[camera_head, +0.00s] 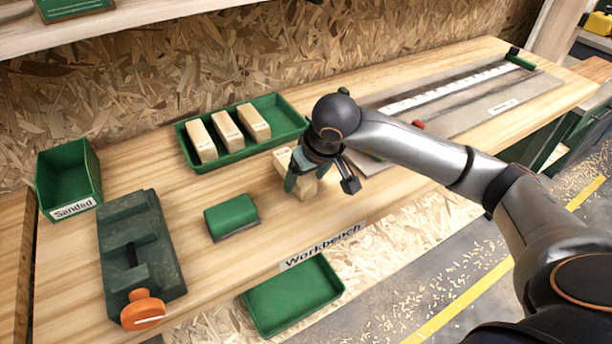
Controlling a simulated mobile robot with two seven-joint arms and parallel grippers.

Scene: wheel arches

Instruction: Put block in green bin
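A pale wooden block (303,186) stands on the workbench, partly hidden by my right gripper (320,180). That gripper is over the block with its fingers spread. One finger overlaps the block in the picture and the other is to its right, with a gap showing. I cannot tell whether the near finger touches the block. A green tray (285,113) holds three more wooden blocks (228,132) at the back. My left gripper is not in view.
A green sanding block (231,215) lies on the workbench (215,270) between the bin and the gripper. A dark green vise (138,250) with an orange knob is at front left. An empty green tray (293,295) is below the front edge. A metal plate (460,105) is at right.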

